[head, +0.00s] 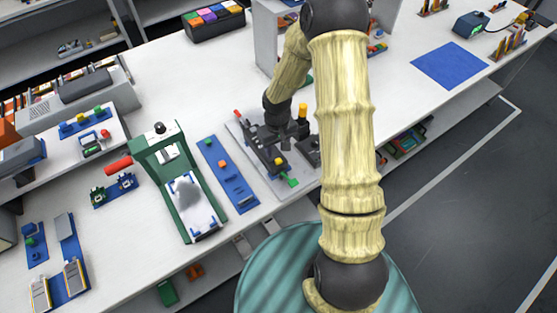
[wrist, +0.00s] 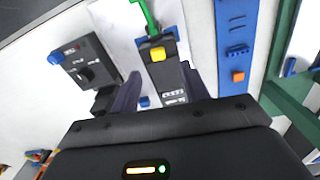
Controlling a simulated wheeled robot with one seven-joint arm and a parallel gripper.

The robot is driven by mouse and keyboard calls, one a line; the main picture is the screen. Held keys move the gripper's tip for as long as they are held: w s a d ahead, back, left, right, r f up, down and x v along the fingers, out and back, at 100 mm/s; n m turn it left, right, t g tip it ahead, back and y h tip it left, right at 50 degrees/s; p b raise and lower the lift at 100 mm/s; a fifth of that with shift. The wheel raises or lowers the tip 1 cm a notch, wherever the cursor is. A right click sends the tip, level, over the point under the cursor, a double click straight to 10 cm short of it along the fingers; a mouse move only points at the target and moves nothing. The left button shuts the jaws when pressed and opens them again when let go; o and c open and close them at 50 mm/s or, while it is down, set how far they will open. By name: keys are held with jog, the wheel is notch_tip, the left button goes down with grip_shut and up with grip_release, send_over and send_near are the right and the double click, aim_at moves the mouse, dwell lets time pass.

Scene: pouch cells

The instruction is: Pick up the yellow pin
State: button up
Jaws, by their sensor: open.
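A small yellow piece (wrist: 158,54), which looks like the yellow pin, sits on top of a dark clamp-like fixture (wrist: 164,79) with a green handle (wrist: 143,14). In the head view the yellow piece (head: 279,161) and green handle (head: 292,181) show at the table's near edge. My gripper (wrist: 161,88) is open above the fixture. Its two dark fingers stand apart on either side of the fixture, and the yellow piece lies beyond their tips in the wrist view.
A dark box with a blue knob (wrist: 55,58) stands left of the fixture in the wrist view. A blue strip (wrist: 231,25) with an orange block (wrist: 238,76) lies to the right, then a green-framed press (head: 160,150). A blue mat (head: 449,65) lies clear at far right.

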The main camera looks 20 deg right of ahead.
aim_at(279, 160)
jog(key=shift+f, duration=0.2)
jog(key=shift+f, duration=0.1)
jog(key=shift+s+d+f+p, duration=0.15)
jog(key=shift+f+p, duration=0.7)
jog(key=shift+f, duration=1.65)
grip_shut()
